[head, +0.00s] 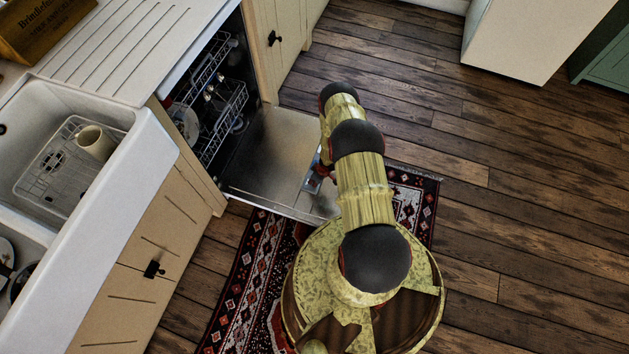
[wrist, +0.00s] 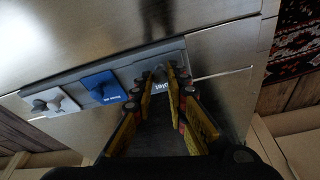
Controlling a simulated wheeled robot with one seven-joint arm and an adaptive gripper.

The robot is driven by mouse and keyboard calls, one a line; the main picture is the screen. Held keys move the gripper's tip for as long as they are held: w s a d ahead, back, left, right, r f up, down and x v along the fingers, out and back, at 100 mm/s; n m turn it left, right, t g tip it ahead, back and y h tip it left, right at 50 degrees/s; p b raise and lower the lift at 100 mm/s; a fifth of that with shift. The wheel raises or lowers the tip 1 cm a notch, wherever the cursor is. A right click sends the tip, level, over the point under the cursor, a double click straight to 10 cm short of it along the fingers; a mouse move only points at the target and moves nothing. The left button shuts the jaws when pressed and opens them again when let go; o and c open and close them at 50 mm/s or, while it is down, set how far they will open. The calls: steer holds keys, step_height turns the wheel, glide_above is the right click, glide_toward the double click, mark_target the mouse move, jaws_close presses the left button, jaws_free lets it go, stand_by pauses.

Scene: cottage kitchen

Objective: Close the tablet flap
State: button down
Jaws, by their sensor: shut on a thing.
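The tablet flap (wrist: 158,87) shows in the wrist view as a small dark-blue piece with partly hidden white lettering. It is at the right end of a grey dispenser strip (wrist: 112,68) on the dishwasher door. My gripper (wrist: 165,72) is right at the flap, its yellow fingers closed in around it, shut on it. The fingers hide most of the flap, so its exact angle cannot be told. In the head view the dispenser (head: 314,181) is mostly behind my arm.
The dishwasher door (head: 275,150) lies lowered open beside the racks (head: 222,115). A blue cap (wrist: 103,87) and a grey knob (wrist: 50,102) sit on the same strip. A patterned rug (head: 250,282) lies below; wooden floor to the right is clear.

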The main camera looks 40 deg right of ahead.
steer(key=c, duration=1.7)
jaws_free()
steer(key=shift+c, duration=0.2)
steer(key=shift+r, duration=0.1)
steer(key=v, duration=1.1)
steer(key=shift+s+r, duration=0.2)
steer(key=shift+r, duration=0.15)
